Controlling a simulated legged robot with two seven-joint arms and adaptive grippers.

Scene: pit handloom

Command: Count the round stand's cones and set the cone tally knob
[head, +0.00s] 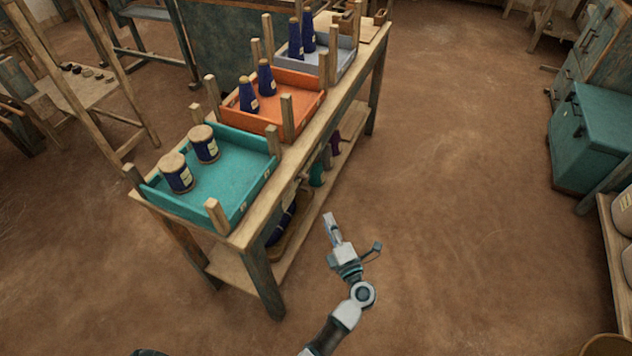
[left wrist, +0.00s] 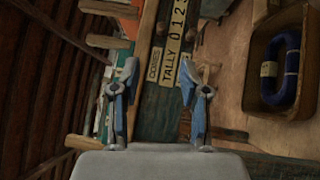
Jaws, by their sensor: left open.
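My left gripper (head: 330,222) is out over the floor, close to the front side of the wooden table. In the left wrist view my left gripper (left wrist: 162,85) has its two blue fingers apart with nothing between them. Beyond the fingertips is a tally plate (left wrist: 172,55) lettered CONES TALLY, with a row of digits starting at 0. A small dark shape (left wrist: 162,28) beside the plate may be the knob; its setting is unclear. I cannot make out a round stand in either view. My right gripper is not in view.
The table holds a teal tray (head: 247,165) with two spools, an orange tray (head: 300,105) with two blue cones (head: 249,97), and a grey tray (head: 343,55) with two more. A wooden box (left wrist: 255,88) with a blue hank (left wrist: 291,65) shows in the wrist view. Floor right of the table is clear.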

